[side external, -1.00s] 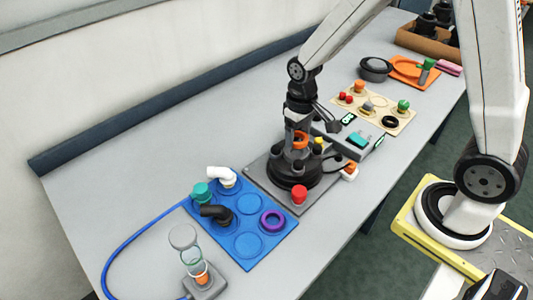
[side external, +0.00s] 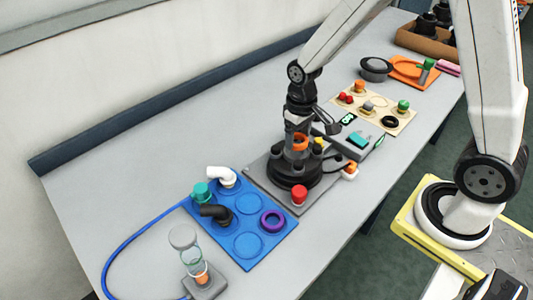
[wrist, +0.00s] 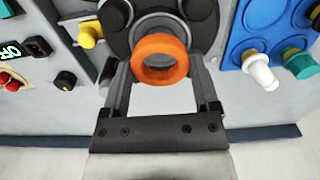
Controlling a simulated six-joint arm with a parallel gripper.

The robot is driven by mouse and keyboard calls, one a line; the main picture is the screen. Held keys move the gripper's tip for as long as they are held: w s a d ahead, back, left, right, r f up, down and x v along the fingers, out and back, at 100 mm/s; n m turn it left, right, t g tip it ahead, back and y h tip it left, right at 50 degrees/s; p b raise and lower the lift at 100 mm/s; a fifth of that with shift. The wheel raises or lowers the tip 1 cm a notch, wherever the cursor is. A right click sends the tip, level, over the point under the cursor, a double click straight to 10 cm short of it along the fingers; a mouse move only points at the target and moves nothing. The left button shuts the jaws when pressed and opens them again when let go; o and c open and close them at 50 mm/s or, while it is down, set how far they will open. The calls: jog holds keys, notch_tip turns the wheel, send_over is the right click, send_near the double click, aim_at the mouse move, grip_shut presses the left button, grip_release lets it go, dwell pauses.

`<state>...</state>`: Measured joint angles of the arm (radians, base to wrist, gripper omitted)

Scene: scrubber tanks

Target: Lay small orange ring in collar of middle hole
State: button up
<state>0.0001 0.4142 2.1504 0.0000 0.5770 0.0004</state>
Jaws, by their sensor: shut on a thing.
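The small orange ring (wrist: 160,58) is held between the two fingers of my gripper (wrist: 160,72), and its open centre faces the wrist camera.
A red knob (side external: 299,194) stands at the base plate's front corner, and a yellow one (wrist: 88,34) beside the tank. A blue tray (side external: 283,243) with elbow fittings and a purple ring (side external: 272,220) lies left. A grey control box (side external: 362,150) is close right.

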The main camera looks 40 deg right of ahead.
jog(key=shift+f, duration=1.25)
dwell(2.2)
jog(key=o, duration=1.3)
jog(key=shift+c, duration=0.2)
jog(key=shift+r, duration=0.1)
notch_tip(320, 180, up, 7)
dwell(0.8)
dwell(0.5)
jog(key=s+t, duration=0.2)
jog(key=s, duration=0.6)
jog(key=shift+s+t, duration=0.2)
jog(key=shift+t, duration=0.1)
